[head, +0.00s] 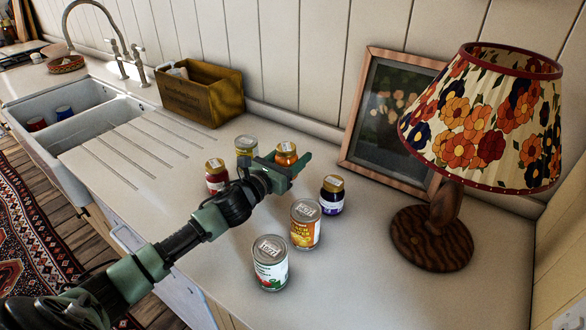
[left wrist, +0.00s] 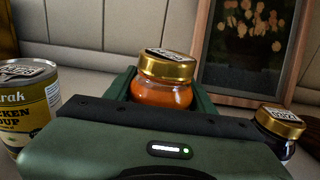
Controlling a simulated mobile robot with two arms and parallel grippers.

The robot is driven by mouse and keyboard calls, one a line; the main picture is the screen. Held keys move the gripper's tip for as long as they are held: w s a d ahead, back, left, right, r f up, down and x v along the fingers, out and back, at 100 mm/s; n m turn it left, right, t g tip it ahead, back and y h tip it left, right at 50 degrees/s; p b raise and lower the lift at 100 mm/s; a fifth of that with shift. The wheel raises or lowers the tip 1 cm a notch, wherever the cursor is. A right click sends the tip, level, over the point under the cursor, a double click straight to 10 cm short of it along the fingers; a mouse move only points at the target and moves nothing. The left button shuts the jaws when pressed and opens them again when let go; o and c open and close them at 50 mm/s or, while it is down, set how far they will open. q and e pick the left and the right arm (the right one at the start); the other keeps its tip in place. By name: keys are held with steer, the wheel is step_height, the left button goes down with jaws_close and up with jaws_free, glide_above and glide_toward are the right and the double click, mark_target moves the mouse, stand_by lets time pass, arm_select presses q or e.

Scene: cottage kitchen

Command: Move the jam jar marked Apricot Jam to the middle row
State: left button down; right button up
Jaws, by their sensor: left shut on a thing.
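My right gripper is not in view.
A yellow soup can (head: 246,147) is close left of the held jar. An orange-labelled can (head: 305,224) and a tomato can (head: 270,263) stand in front. A lamp (head: 432,237), picture frame (head: 347,160) and wooden box (head: 212,104) flank the group. The right front counter is clear.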

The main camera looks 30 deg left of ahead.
arm_select(q)
steer(key=shift+f, duration=1.85)
steer(key=shift+f, duration=0.15)
steer(key=c, duration=0.5)
jaws_free()
steer(key=shift+b, duration=0.3)
